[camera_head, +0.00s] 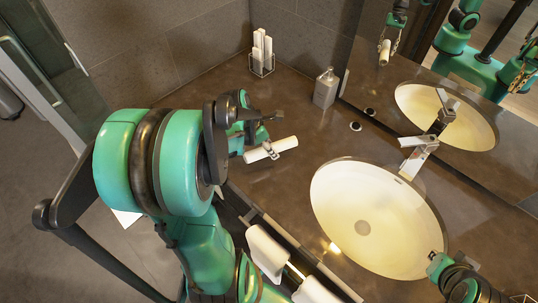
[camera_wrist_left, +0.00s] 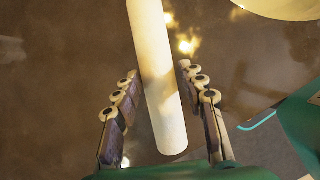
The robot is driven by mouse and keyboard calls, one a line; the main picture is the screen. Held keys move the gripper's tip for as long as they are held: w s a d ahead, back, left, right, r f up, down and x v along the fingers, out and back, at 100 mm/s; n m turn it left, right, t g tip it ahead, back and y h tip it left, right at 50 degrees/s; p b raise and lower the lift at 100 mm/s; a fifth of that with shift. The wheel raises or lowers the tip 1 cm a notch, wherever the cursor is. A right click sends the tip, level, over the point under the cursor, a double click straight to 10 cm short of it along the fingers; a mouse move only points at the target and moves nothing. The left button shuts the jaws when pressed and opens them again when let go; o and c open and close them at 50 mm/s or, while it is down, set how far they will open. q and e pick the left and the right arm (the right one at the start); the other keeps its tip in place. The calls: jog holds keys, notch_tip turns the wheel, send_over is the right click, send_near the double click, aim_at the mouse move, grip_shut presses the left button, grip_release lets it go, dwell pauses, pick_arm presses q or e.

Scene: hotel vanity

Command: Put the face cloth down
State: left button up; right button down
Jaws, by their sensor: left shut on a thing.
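The face cloth (camera_head: 271,149) is a white roll. It is held crosswise in my left gripper (camera_head: 268,147), over the brown counter between the rear corner and the basin. In the left wrist view the roll (camera_wrist_left: 158,75) runs lengthwise between the two jointed fingers of the left gripper (camera_wrist_left: 157,80). The gripper is shut on it. I cannot tell whether the roll touches the counter. My right gripper (camera_head: 440,266) is at the lower right, by the basin's near edge. It is partly cut off, and its fingers are not clear.
A wire holder (camera_head: 262,67) with upright white rolls stands in the back corner. A grey dispenser (camera_head: 326,89) stands by the mirror (camera_head: 455,95). The basin (camera_head: 380,220) and tap (camera_head: 420,158) are at right. White towels (camera_head: 266,252) hang at the front. Counter between holder and basin is mostly clear.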

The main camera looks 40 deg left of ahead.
pick_arm(q)
jog(key=shift+f+b, duration=0.9)
jog(key=shift+f, duration=1.1)
jog(key=shift+f, duration=0.1)
jog(key=o, duration=1)
jog(key=shift+o, duration=0.2)
